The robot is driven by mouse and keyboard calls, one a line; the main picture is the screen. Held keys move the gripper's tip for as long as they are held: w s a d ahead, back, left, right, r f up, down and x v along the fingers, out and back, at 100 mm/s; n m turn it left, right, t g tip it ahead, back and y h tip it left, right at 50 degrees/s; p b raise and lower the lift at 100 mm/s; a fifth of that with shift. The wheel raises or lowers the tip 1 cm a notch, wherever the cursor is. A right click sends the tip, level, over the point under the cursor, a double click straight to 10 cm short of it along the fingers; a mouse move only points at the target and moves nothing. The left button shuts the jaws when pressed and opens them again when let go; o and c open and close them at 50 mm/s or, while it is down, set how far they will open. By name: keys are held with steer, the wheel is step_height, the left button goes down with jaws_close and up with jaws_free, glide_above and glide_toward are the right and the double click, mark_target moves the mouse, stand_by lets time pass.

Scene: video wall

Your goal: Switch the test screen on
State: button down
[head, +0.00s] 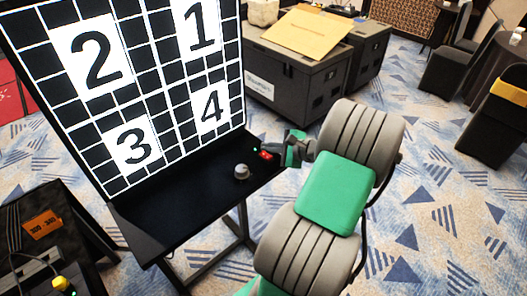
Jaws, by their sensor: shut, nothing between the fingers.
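The test screen (150,84) stands at the left, tilted in view, and shows a black and white grid with large numerals 1 to 4. A dark shelf (185,200) juts out below it. On the shelf are a silver round knob (241,172) and, to its right, a small red switch (265,155) near the right end. A tiny green light shows beside the switch. My gripper (279,154) is shut and empty, right beside the red switch. Whether it touches the switch cannot be told. My arm hides part of the floor at the right.
Dark flight cases (290,85) stand behind the screen, with a cardboard piece (305,35) on top. A dark case with an orange label (41,226) is at lower left. Chairs (455,68) and a round table stand at upper right. Patterned carpet (440,215) is clear at right.

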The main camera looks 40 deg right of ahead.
mark_target(271, 159)
steer(key=shift+s+r+p, duration=0.25)
steer(key=shift+r+p, duration=0.55)
steer(key=shift+r, duration=0.05)
steer(key=shift+s+r+p, duration=0.25)
steer(key=shift+r+p, duration=0.55)
steer(key=shift+p, duration=0.05)
steer(key=shift+s+r+p, duration=0.25)
steer(key=shift+r+p, duration=0.55)
steer(key=shift+r, duration=0.05)
steer(key=shift+f, duration=0.15)
steer(key=w+a+r+n+g+b, duration=0.1)
steer(key=w+a+n+g, duration=0.15)
steer(key=a+n, duration=0.5)
steer(key=w+a+r+n+g+b, duration=0.1)
steer(key=a+n+g, duration=0.35)
steer(key=a, duration=0.55)
steer(key=s+a+r+n+g+h+b, duration=0.1)
steer(key=s+a+r+n, duration=0.4)
steer(key=s+a+n, duration=0.6)
steer(key=a+n+h, duration=0.1)
steer(key=a, duration=0.1)
steer(key=shift+s+a, duration=0.25)
steer(key=shift+a, duration=0.05)
